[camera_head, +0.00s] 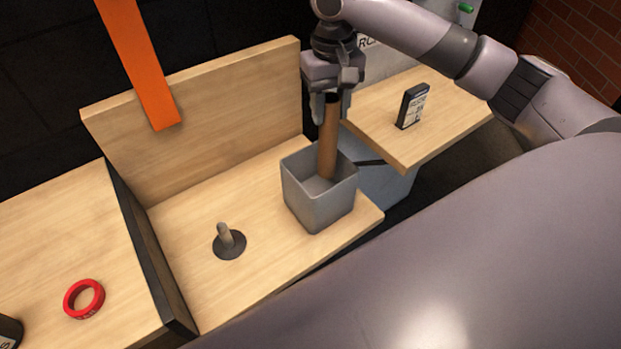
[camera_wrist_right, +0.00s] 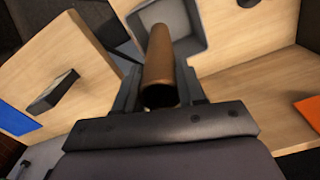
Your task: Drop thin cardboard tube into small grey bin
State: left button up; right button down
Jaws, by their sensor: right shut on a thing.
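The thin cardboard tube (camera_head: 328,140) is brown and hangs nearly upright from my right gripper (camera_head: 330,98), which is shut on its upper end. The tube's lower end is inside the opening of the small grey bin (camera_head: 318,208); I cannot tell if it touches the bottom. The bin stands on a light wooden surface near its right edge. In the right wrist view the tube (camera_wrist_right: 160,65) lies between the fingers and points toward the bin (camera_wrist_right: 198,30). My left gripper is not in view.
A peg on a dark round base (camera_head: 229,241) stands left of the bin. A red ring (camera_head: 84,299) lies on the left wooden surface, past a dark divider. A black box-shaped device (camera_head: 412,106) stands on the right wooden surface. An orange strip (camera_head: 140,65) hangs at the back.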

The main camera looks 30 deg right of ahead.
aim_at(329, 131)
jog(key=shift+s+f, duration=0.1)
jog(key=shift+f, duration=2.85)
jog(key=c, duration=0.6)
grip_release()
jog(key=shift+r, duration=0.15)
notch_tip(329, 131, up, 7)
